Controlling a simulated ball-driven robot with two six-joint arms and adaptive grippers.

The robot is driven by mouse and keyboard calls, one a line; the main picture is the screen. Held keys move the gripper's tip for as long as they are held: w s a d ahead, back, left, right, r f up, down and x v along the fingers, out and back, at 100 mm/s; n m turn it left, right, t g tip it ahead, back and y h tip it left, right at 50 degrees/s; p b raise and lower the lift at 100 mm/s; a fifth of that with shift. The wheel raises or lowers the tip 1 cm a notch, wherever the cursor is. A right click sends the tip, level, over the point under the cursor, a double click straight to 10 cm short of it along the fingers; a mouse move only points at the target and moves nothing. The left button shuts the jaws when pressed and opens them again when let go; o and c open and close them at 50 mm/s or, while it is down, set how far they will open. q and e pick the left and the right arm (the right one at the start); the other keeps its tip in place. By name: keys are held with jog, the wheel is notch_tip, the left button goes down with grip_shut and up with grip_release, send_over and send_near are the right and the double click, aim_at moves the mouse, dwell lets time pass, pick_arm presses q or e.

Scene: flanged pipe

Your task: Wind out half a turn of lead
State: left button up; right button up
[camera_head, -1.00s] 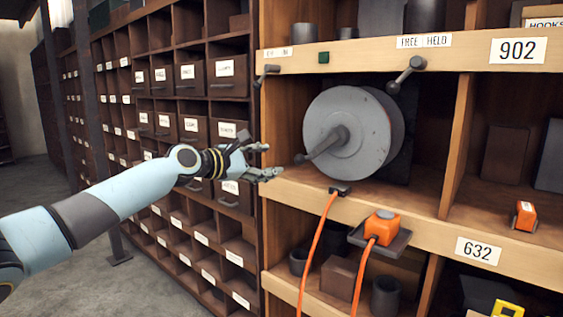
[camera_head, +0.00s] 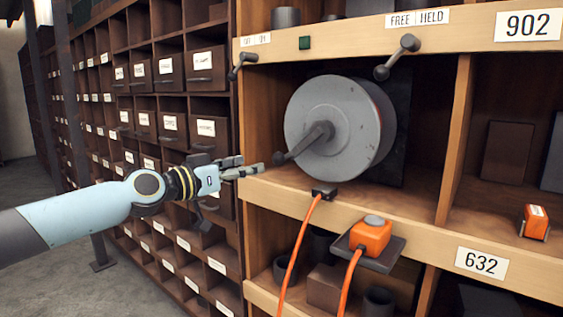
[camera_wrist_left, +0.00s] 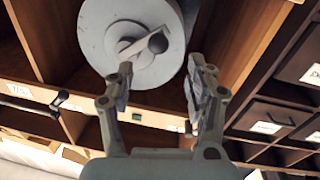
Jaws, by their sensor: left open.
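A grey round reel (camera_head: 335,105) stands in an open cubby, with a dark crank handle (camera_head: 312,143) on its face. The crank points to the lower left and ends in a knob (camera_head: 280,158). An orange lead (camera_head: 300,240) hangs from a dark guide (camera_head: 323,191) on the shelf edge below the reel. My left gripper (camera_head: 250,165) is open and empty, its fingertips just left of the knob and apart from it. In the left wrist view its fingers (camera_wrist_left: 160,72) spread below the knob (camera_wrist_left: 158,43). My right gripper is not in view.
An orange plug (camera_head: 371,236) sits on a dark bracket (camera_head: 385,252) below the reel. A lever (camera_head: 397,57) under the FREE/HELD label tilts up and right. Another lever (camera_head: 240,66) is at the shelf's left end. Labelled drawers (camera_head: 205,128) stand behind my left gripper.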

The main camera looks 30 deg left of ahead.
aim_at(273, 159)
pick_arm(q)
jog(key=w, duration=0.3)
jog(key=w+d, duration=0.1)
jog(key=shift+w+r+p, duration=0.25)
jog(key=shift+r+p, duration=0.05)
jog(key=shift+p, duration=0.1)
jog(key=w, duration=0.4)
jog(key=shift+w+d+f, duration=0.1)
jog(key=shift+d, duration=0.3)
jog(key=shift+w+d+f, duration=0.1)
jog(key=shift+w+d, duration=0.05)
jog(key=shift+w, duration=0.55)
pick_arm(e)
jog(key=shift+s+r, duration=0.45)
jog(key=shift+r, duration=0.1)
pick_arm(q)
grip_shut()
